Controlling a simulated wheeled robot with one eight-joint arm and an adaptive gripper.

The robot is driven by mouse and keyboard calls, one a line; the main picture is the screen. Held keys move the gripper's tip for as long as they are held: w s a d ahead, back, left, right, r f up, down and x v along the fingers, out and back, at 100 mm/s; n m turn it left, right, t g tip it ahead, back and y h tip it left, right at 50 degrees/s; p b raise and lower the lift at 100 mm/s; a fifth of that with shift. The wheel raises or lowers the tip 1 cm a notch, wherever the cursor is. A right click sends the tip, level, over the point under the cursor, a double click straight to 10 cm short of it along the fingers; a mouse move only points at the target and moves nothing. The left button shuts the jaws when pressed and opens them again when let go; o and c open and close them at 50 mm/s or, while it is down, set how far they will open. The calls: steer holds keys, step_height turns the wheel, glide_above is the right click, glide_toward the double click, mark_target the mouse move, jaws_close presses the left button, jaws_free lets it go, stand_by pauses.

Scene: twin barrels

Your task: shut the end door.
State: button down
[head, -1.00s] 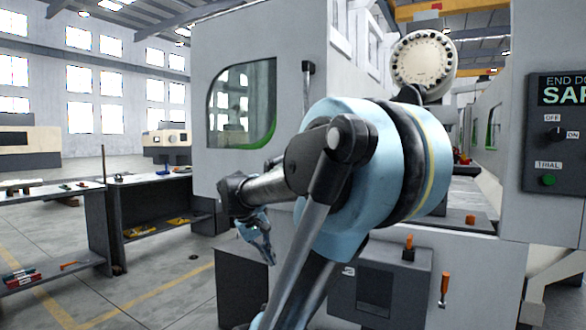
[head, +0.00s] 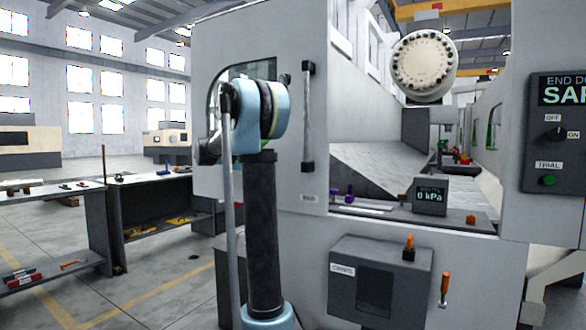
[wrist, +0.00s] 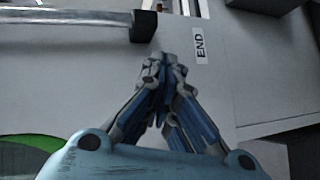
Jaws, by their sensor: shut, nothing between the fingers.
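The end door (head: 240,45) is the big light grey panel with a window, at the left of the machine in the head view. The opening to its right is uncovered and the machine's inside shows. In the wrist view the handle (wrist: 60,28) runs along the upper left, and an END label (wrist: 200,44) is on the door face. My gripper (wrist: 163,62) is shut and empty in front of the door face, just beside the handle's end. The head view hides it behind my arm.
Inside the opening are a 0 kPa display (head: 430,197) and purple parts (head: 340,195). A control panel (head: 556,130) with a knob and green button is at the right. A box (head: 380,275) with an orange handle juts out below. Workbenches (head: 150,190) stand at the left.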

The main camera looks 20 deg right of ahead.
steer(key=w+r+h, duration=0.1)
steer(key=w+r, duration=0.1)
steer(key=w, duration=0.2)
glide_toward(295, 164)
steer(key=s+d, duration=0.4)
steer(key=d, duration=0.1)
steer(key=shift+s+d+f+m, duration=0.15)
steer(key=shift+s+d+f, duration=0.15)
steer(key=shift+s+d, duration=0.3)
steer(key=shift+s+d+f+m, duration=0.15)
steer(key=shift+s+d+f, duration=0.25)
steer(key=shift+s, duration=0.35)
steer(key=shift+d+r, duration=0.1)
